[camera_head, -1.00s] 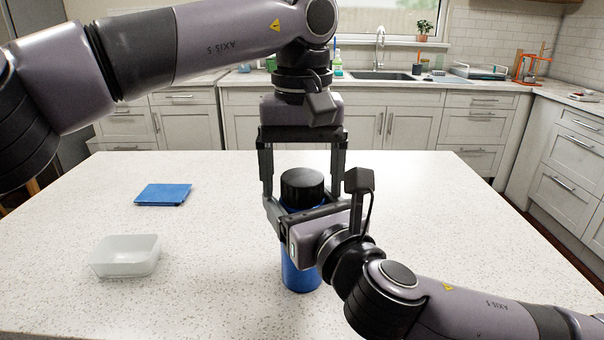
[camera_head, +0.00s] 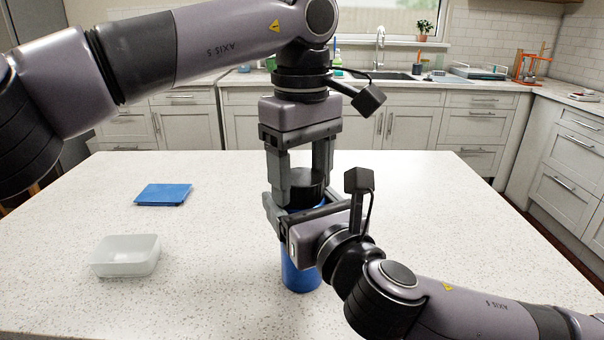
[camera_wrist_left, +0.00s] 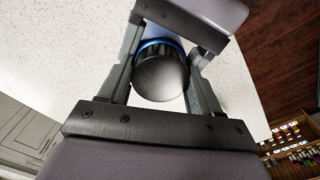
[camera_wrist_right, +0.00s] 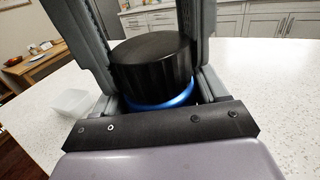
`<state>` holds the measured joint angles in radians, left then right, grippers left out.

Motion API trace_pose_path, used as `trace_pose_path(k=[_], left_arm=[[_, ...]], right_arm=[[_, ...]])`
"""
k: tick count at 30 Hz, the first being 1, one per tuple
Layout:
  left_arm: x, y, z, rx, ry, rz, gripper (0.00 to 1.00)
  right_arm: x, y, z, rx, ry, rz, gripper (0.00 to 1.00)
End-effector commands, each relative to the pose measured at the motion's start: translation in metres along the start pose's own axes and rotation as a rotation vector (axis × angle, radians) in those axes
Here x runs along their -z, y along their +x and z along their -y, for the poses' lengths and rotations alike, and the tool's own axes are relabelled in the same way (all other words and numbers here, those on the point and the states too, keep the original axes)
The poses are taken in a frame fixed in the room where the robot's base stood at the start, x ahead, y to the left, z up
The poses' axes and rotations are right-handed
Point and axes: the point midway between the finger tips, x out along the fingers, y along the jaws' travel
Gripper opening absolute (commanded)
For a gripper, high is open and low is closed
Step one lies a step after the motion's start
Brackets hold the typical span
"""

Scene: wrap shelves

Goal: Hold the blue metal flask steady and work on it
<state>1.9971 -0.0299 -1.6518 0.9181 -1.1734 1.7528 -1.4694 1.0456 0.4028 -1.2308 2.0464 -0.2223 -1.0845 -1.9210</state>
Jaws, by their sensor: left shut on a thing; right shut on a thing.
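The blue metal flask (camera_head: 300,276) stands upright on the counter, with a black cap (camera_head: 308,180) on top. My left gripper (camera_head: 303,187) points down from above and is shut on the cap. The left wrist view shows the round cap (camera_wrist_left: 160,78) between its fingers. My right gripper (camera_head: 305,212) comes in from the right, low and level, and is shut on the flask's upper body. In the right wrist view the cap (camera_wrist_right: 150,60) sits above the blue body (camera_wrist_right: 165,103); the left fingers stand on both sides of it. The grippers hide much of the flask's upper part.
A white open tray (camera_head: 125,266) and a flat blue thing (camera_head: 163,194) lie on the speckled counter (camera_head: 200,305) at the left. The counter's right side is clear beyond my right arm. A sink (camera_head: 385,76) and cabinets are at the back.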

Motion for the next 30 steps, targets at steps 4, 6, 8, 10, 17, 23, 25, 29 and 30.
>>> trace_pose_path(k=[4,6,8,10,17,23,25,29,30], left_arm=[[0.0003,-0.0001,0.0007,0.002,-0.232,0.000,0.27],[0.0002,-0.0003,0.0008,0.002,-0.344,-0.001,0.27],[0.0002,-0.0003,0.0009,0.002,-0.437,-0.001,0.27],[0.0001,-0.0004,0.0009,0.002,-0.538,-0.001,0.27],[-0.0001,-0.0005,0.0011,0.003,-0.743,-0.002,0.27],[-0.0003,-0.0005,0.0011,0.003,-0.766,-0.002,0.27],[-0.0003,-0.0004,0.0011,0.003,-0.765,-0.002,0.27],[-0.0004,-0.0005,0.0011,0.004,-0.764,-0.002,0.80],[-0.0006,-0.0005,0.0011,0.003,-0.763,-0.001,0.89]], right_arm=[[0.0013,0.0002,0.0010,0.003,0.002,-0.003,0.00],[0.0013,0.0003,0.0011,0.003,0.002,-0.003,0.00],[0.0013,0.0003,0.0012,0.004,0.002,-0.004,0.00],[0.0014,0.0003,0.0012,0.004,0.002,-0.004,0.00],[0.0014,0.0004,0.0014,0.004,0.002,-0.004,0.00],[0.0015,0.0005,0.0016,0.005,0.002,-0.004,0.00],[0.0015,0.0005,0.0017,0.005,0.002,-0.004,0.00],[0.0016,0.0005,0.0018,0.005,0.002,-0.004,0.00],[0.0016,0.0005,0.0018,0.005,0.002,-0.004,0.00]])
